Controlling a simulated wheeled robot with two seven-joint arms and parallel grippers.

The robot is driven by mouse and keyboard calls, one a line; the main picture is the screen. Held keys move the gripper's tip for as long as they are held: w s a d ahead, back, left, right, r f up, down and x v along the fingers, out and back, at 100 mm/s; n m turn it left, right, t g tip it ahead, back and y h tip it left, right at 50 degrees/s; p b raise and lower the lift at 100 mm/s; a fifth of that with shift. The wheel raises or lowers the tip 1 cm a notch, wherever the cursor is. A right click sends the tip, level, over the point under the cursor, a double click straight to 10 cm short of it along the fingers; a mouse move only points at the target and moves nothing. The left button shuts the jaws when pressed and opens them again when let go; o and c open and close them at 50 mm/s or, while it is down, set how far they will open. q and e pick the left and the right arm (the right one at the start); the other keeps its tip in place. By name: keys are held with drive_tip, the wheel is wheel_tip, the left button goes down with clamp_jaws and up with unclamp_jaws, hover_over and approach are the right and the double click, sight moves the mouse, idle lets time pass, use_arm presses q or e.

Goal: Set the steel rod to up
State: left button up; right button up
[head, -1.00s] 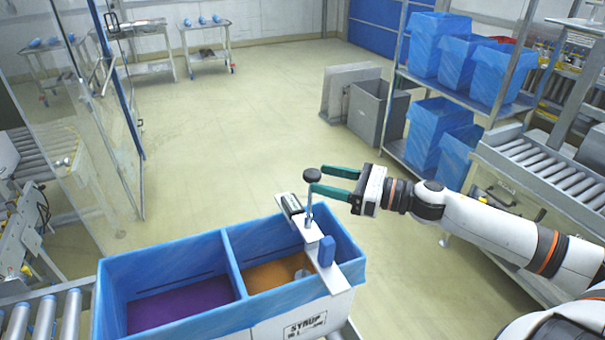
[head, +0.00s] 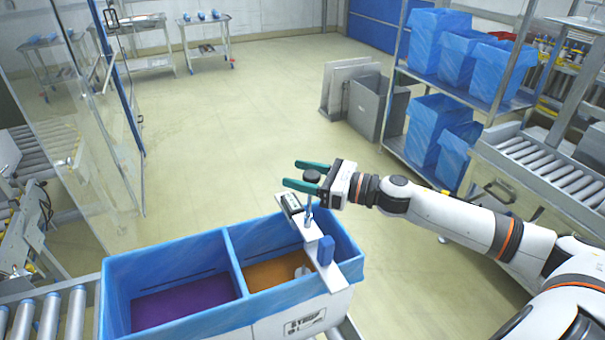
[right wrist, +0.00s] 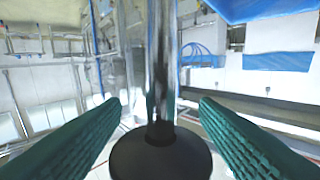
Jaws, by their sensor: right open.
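The steel rod (head: 308,217) stands roughly upright on a pale bracket (head: 325,265) across the right end of the blue-lined box, with a black knob (head: 312,177) on top. My right gripper (head: 292,174) has green fingers, open, one on each side of the rod's top end by the knob. In the right wrist view the rod (right wrist: 162,60) runs between the two open fingers (right wrist: 160,106), with the dark knob (right wrist: 160,155) close to the camera. Gaps show on both sides, so the fingers are not closed on it. My left gripper is not in view.
The blue-lined box (head: 185,258) has a purple-bottomed left compartment and an orange-bottomed right one. A blue block (head: 326,250) and a small dark-and-silver device (head: 291,205) sit on the bracket. A rack (head: 455,90) with blue-lined bins stands behind. Open floor lies beyond the box.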

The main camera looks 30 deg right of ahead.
drive_tip(key=shift+c, duration=0.5)
clamp_jaws()
wheel_tip(320, 180, up, 18)
drive_tip(key=d+p, duration=0.1)
drive_tip(key=p, duration=0.6)
drive_tip(key=shift+o, duration=0.5)
unclamp_jaws()
drive_tip(key=shift+r, duration=0.1)
